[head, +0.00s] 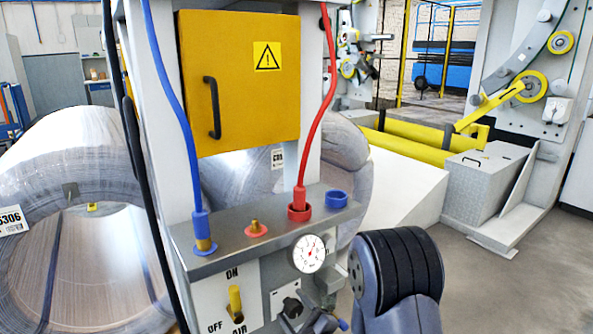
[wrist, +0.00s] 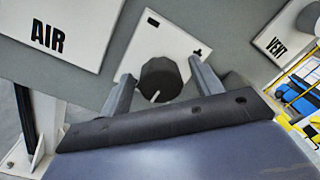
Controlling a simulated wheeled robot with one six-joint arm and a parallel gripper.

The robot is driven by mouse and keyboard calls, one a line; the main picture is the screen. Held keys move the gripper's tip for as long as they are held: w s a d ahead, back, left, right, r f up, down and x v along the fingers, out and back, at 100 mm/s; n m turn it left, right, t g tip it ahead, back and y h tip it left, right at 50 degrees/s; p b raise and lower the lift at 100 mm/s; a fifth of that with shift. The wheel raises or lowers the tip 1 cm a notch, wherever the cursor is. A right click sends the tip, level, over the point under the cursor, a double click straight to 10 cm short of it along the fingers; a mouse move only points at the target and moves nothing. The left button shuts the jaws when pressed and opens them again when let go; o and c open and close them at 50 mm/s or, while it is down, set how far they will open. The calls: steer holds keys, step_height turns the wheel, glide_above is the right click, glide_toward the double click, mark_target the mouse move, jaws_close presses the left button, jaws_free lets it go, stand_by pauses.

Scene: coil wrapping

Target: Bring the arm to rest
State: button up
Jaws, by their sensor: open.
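My gripper (wrist: 161,72) is open in the wrist view, its two grey fingers apart. A dark round knob (wrist: 159,81) with a white pointer mark shows between the fingers. I cannot tell how far the fingertips stand from it. The knob sits on a white plate (wrist: 180,41) with a plus sign. In the head view, part of my arm (head: 398,272) rises at the lower right, close to the panel, and the gripper's fingers are not clear there. The knob (head: 292,306) shows low on the panel, under the pressure gauge (head: 309,253).
The steel panel (head: 222,262) carries a blue hose (head: 171,90), a red hose (head: 318,110) and a yellow AIR lever (head: 236,303) pointing up toward ON. A large wrapped coil (head: 72,165) stands left. Grey floor (head: 490,285) is open at the right.

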steer(key=shift+s+d, duration=0.1)
steer(key=p+v, duration=0.1)
steer(key=v, duration=0.9)
steer(key=b+x, duration=0.1)
steer(key=x, duration=0.9)
steer(key=shift+w, duration=0.2)
steer(key=n, duration=0.5)
steer(key=shift+s+n, duration=0.1)
steer(key=shift+n, duration=0.2)
steer(key=n, duration=0.6)
steer(key=n+p, duration=0.1)
steer(key=n, duration=0.5)
steer(key=n+p, duration=0.2)
steer(key=n, duration=0.4)
steer(key=shift+n+y+p, duration=0.3)
steer(key=shift+p, duration=0.1)
